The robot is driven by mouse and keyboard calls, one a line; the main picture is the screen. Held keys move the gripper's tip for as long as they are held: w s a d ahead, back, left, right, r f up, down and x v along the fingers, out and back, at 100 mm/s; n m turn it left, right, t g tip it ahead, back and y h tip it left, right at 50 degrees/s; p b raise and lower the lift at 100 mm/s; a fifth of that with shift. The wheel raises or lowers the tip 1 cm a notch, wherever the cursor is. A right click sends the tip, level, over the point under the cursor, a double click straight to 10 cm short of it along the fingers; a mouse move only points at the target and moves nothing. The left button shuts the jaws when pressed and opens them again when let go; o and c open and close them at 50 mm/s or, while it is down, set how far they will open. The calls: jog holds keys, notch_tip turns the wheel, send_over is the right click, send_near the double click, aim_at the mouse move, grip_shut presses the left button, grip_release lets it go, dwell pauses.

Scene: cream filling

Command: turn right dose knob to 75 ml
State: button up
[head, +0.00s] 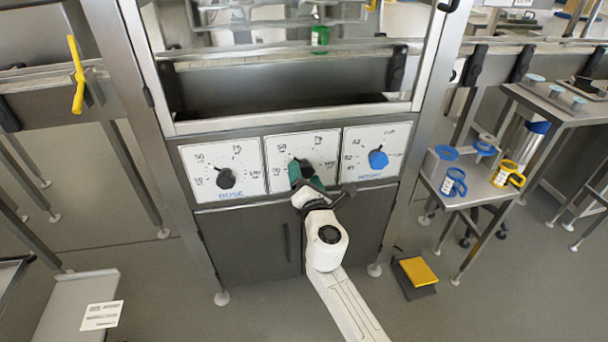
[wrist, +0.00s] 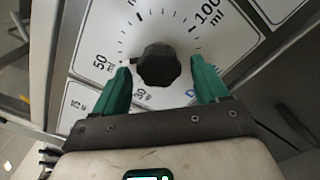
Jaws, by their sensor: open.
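The right dose knob (wrist: 159,65) is a black faceted knob on a white dial panel, the middle of three panels in the head view (head: 327,147). My gripper (wrist: 160,72) has green fingers. It is open, with one finger on each side of the knob. A small gap seems to show at each side, but I cannot tell whether either finger touches. The wrist view shows the 50 ml mark at left, 100 ml at upper right and 30 ml below. In the head view my gripper (head: 306,174) covers much of the knob.
The left dose knob (head: 224,178) is black on its own panel. The blue height knob (head: 378,159) is on the right panel, close to my gripper. A dark cabinet door with a handle (head: 287,242) lies below. A side table (head: 470,192) with jugs stands at right.

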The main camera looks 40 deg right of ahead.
jog(key=shift+x, duration=0.8)
jog(key=shift+c, duration=0.2)
jog(key=c, duration=0.9)
